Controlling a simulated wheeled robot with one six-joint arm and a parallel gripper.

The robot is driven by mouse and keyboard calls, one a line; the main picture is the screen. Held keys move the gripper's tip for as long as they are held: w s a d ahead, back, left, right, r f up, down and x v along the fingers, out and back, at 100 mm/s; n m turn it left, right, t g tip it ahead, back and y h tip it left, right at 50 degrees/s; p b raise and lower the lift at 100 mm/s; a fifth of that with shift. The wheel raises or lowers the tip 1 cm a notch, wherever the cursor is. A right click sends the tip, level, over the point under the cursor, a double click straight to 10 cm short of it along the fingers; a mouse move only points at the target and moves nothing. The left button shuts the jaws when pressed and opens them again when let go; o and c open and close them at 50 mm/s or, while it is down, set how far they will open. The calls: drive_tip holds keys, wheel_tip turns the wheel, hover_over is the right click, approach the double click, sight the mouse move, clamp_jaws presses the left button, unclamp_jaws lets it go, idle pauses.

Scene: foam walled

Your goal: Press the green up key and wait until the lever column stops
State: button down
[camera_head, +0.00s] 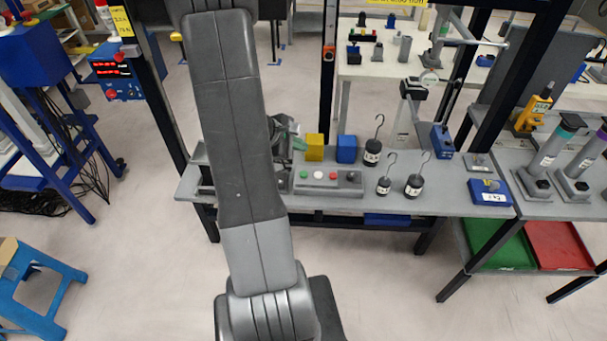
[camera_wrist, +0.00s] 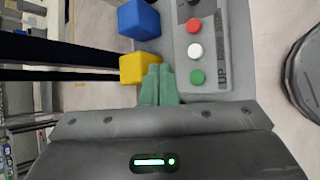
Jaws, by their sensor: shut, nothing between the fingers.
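The grey key box (camera_head: 317,188) lies on the grey bench, with a green key (camera_head: 304,174), a white key, a red key and a dark knob in a row. In the wrist view the green key (camera_wrist: 197,77) is at the near end of the row, beside printed lettering. My gripper (camera_wrist: 158,72) shows its green fingers shut together and empty. The fingertips appear left of the green key in that view, apart from it, close to the yellow cube. In the head view my gripper (camera_head: 285,130) is partly hidden behind my arm. I cannot tell which stand is the lever column.
A yellow cube (camera_head: 314,148) and a blue cube (camera_head: 346,149) stand behind the key box. Several dark hooked weights (camera_head: 372,152) stand to the right. A blue block (camera_head: 490,191) sits at the bench's right end. A dark upright post (camera_head: 328,90) rises behind the bench.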

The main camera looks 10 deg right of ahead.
drive_tip(key=b, duration=0.5)
hover_over(300, 175)
wheel_tip(300, 175, down, 7)
drive_tip(key=shift+f, duration=0.1)
drive_tip(key=shift+f+b, duration=0.3)
drive_tip(key=shift+f, duration=0.05)
drive_tip(key=shift+f+b, duration=0.25)
drive_tip(key=shift+b, duration=0.1)
idle(1.2)
drive_tip(key=shift+f+b, duration=0.2)
drive_tip(key=shift+b, duration=0.2)
